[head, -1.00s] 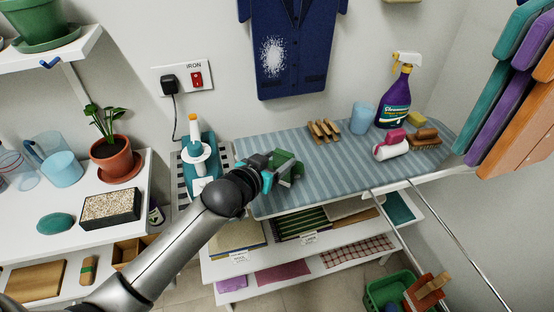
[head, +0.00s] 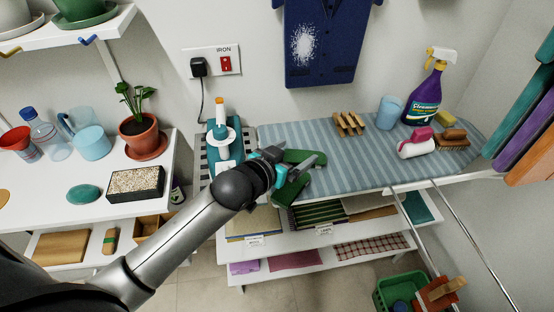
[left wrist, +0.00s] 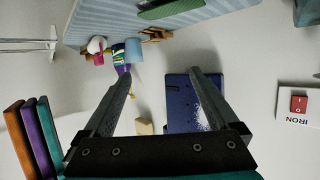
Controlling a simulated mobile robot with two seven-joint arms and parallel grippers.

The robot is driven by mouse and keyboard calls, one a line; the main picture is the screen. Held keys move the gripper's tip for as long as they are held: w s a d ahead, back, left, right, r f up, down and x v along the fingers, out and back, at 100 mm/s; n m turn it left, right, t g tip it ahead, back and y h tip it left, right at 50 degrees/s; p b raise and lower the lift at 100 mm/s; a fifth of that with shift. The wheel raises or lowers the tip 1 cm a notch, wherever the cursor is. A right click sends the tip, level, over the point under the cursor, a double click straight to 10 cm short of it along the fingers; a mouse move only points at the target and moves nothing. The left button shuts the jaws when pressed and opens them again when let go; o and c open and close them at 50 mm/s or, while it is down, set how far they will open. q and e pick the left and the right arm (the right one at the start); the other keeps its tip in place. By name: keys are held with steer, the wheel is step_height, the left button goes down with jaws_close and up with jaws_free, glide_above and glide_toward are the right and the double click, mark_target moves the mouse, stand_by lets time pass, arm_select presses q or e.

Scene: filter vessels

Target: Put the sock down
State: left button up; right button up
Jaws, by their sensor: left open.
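The green sock (head: 304,156) lies spread on the left part of the blue-striped ironing board (head: 375,160), by its front edge. It also shows in the left wrist view (left wrist: 172,9), at the top on the striped board. My left gripper (head: 306,169) is over the sock in the head view and hides its middle. In the left wrist view the two fingers of my left gripper (left wrist: 163,75) stand wide apart with nothing between them. I cannot tell whether a finger touches the sock. My right gripper is in neither view.
The teal iron (head: 222,145) stands on a striped rest left of the board. Wooden pegs (head: 349,123), a blue cup (head: 388,112), a purple spray bottle (head: 423,95), a lint roller (head: 415,147) and a brush (head: 450,139) stand farther right. The board's middle is clear.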

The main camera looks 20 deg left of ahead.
arm_select(q)
steer(key=p+v, duration=0.1)
steer(key=v, duration=0.7)
steer(key=shift+s+r, duration=0.15)
steer(key=shift+s, duration=0.15)
steer(key=shift+a, duration=0.1)
steer(key=s+d+f+g+y, duration=0.1)
steer(key=s+f+g, duration=0.4)
steer(key=s, duration=0.4)
steer(key=s+d+f+g+y, duration=0.1)
steer(key=s+f+g, duration=0.4)
steer(key=s, duration=0.4)
step_height(320, 180, down, 25)
steer(key=s+g+b, duration=0.1)
steer(key=s+b, duration=0.1)
steer(key=b, duration=0.2)
steer(key=s+a+f+g+b, duration=0.1)
steer(key=s+a+f+b, duration=0.1)
steer(key=s+f, duration=1.3)
step_height(320, 180, down, 3)
steer(key=shift+s+a+f+y+b, duration=0.2)
steer(key=shift+a+y+b, duration=0.15)
steer(key=shift+b, duration=0.5)
